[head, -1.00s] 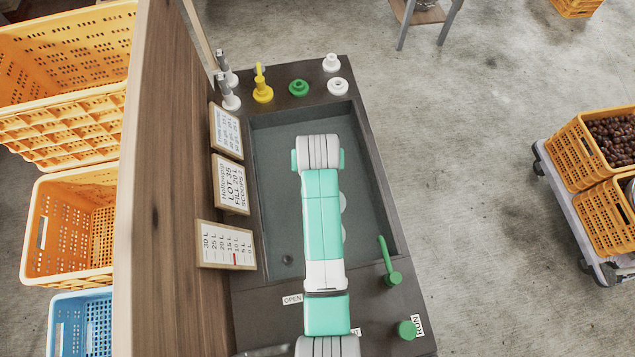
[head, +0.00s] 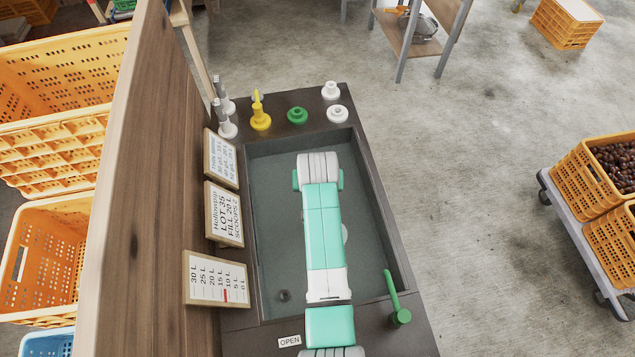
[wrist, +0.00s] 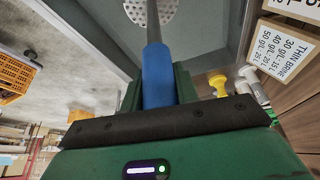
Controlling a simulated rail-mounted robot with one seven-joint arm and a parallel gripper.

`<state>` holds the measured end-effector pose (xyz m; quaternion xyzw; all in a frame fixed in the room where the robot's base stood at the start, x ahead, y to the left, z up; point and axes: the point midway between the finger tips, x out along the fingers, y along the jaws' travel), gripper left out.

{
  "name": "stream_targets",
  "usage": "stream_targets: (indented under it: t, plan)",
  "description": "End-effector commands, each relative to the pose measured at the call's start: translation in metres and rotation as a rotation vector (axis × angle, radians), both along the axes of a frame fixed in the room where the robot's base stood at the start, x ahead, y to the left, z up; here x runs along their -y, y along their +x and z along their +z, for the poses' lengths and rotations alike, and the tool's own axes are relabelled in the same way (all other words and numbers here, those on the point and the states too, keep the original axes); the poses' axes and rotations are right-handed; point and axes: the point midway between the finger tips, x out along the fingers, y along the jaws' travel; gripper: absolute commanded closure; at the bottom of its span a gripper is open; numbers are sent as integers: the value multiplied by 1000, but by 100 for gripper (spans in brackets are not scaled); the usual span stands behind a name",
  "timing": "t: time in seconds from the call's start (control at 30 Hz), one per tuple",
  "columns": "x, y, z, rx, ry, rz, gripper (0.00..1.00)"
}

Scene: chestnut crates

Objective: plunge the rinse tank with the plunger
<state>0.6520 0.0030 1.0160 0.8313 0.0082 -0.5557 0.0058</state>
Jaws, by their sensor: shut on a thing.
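The rinse tank (head: 270,210) is a grey, rectangular basin set in a dark counter. My arm reaches over it in the head view and hides my gripper there. In the wrist view my gripper (wrist: 158,88) is shut on the blue handle of the plunger (wrist: 157,70). The plunger's grey shaft runs away from the gripper to a pale perforated disc, cut off by the top of the picture. The disc shows against the tank's grey interior; its height above the floor is unclear. A pale curved edge (head: 345,233) shows beside my arm in the head view.
A wooden panel with signs (head: 224,212) stands along the tank's left side. Yellow (head: 260,115), green (head: 297,115) and white fittings line the far rim. A green lever (head: 396,300) stands at the near right corner. Orange crates stand left and on a cart at right.

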Motion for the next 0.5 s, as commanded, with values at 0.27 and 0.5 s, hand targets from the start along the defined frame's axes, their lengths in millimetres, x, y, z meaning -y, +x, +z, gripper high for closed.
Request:
stream_targets:
  t: [0.27,0.5]
  plan:
    - [0,1,-54,2,0,0,100]
    - [0,1,-93,1,0,0,100]
